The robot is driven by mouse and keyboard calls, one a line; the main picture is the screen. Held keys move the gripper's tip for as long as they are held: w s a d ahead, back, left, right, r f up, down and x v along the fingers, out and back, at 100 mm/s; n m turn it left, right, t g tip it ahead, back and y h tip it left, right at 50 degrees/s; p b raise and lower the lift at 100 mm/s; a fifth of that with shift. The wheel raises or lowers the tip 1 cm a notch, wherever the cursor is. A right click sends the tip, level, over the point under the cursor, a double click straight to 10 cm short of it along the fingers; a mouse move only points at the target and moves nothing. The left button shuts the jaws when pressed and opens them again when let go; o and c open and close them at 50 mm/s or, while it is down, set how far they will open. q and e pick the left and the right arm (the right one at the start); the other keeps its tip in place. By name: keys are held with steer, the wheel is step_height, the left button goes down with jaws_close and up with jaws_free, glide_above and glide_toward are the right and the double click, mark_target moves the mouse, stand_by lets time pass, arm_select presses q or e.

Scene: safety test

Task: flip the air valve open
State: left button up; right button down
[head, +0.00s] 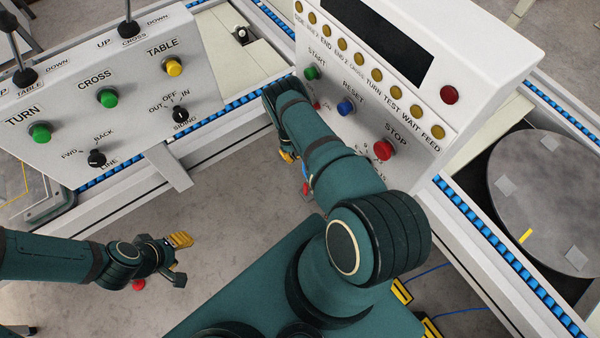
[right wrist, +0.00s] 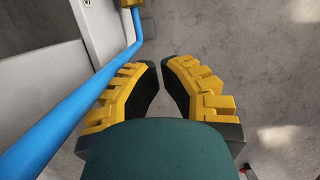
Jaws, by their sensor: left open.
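In the right wrist view a blue pipe (right wrist: 75,110) runs up from the lower left to a brass fitting (right wrist: 130,4) at the top edge. I cannot make out a valve handle there. In the head view a small red part (head: 307,188) shows beside my right forearm, below the control panel; I cannot tell whether it is the air valve. My left gripper (head: 179,260) is open and empty, low at the left above the floor.
A white control panel (head: 400,112) with buttons stands behind my right arm. Another panel (head: 140,110) with knobs and levers stands at the left. A conveyor with blue rollers (head: 500,255) and a grey round table (head: 550,190) are at the right. Floor is open between the arms.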

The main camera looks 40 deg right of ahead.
arm_select(q)
steer(key=shift+w+f+b, duration=0.15)
steer(key=shift+f+b, duration=0.6)
steer(key=shift+w+f+b, duration=0.15)
steer(key=shift+f+b, duration=0.55)
steer(key=shift+f, duration=0.05)
arm_select(e)
steer(key=s+f, duration=0.6)
steer(key=f, duration=0.3)
steer(key=shift+s+a+f, duration=0.15)
steer(key=shift+a+f, duration=0.1)
steer(key=shift+a, duration=0.1)
arm_select(q)
steer(key=shift+a, duration=0.15)
